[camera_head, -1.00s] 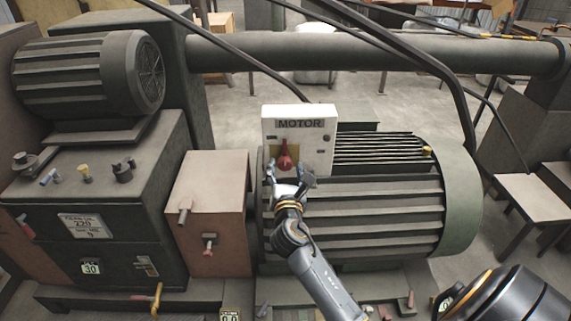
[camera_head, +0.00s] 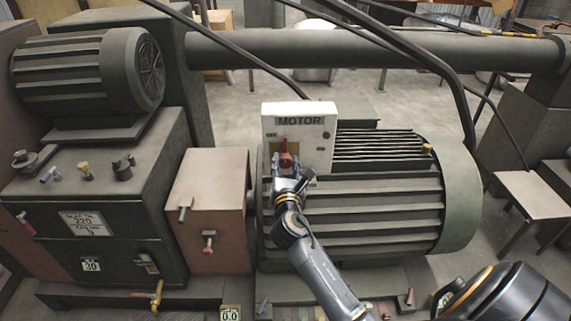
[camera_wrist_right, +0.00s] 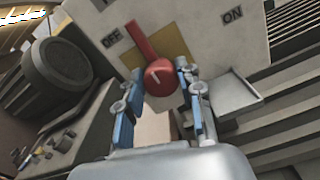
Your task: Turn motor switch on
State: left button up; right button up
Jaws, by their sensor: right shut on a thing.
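The motor switch is a red lever with a round knob (camera_head: 286,158) on a white box labelled MOTOR (camera_head: 316,158). In the right wrist view the red lever (camera_wrist_right: 146,42) lies over a yellow plate, between the OFF label (camera_wrist_right: 111,37) and the ON label (camera_wrist_right: 232,14), leaning toward OFF. My right gripper (camera_head: 287,171) is at the lower end of the lever. In the right wrist view its blue-padded fingers (camera_wrist_right: 159,86) stand on both sides of the red knob, shut on it. My left gripper is not in view.
A brown box with small valves (camera_head: 208,205) and a dark control cabinet (camera_head: 110,215) stand to the left. A thick pipe (camera_head: 330,50) and dark cables cross above.

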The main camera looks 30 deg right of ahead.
jog(key=m, duration=0.4)
jog(key=shift+f+b, duration=0.15)
jog(key=shift+b, duration=0.25)
jog(key=m+b, duration=0.1)
jog(key=m, duration=0.3)
jog(key=shift+d, duration=0.1)
jog(key=m+b, duration=0.1)
jog(key=m, duration=0.2)
jog(key=m+b, duration=0.1)
jog(key=m, duration=0.1)
jog(key=shift+s+f+m, duration=0.1)
jog(key=shift+f+m, duration=0.1)
jog(key=shift+m, duration=0.2)
jog(key=shift+m+b, duration=0.4)
jog(key=shift+m, duration=1.5)
jog(key=o, duration=1.2)
jog(key=shift+c, duration=0.2)
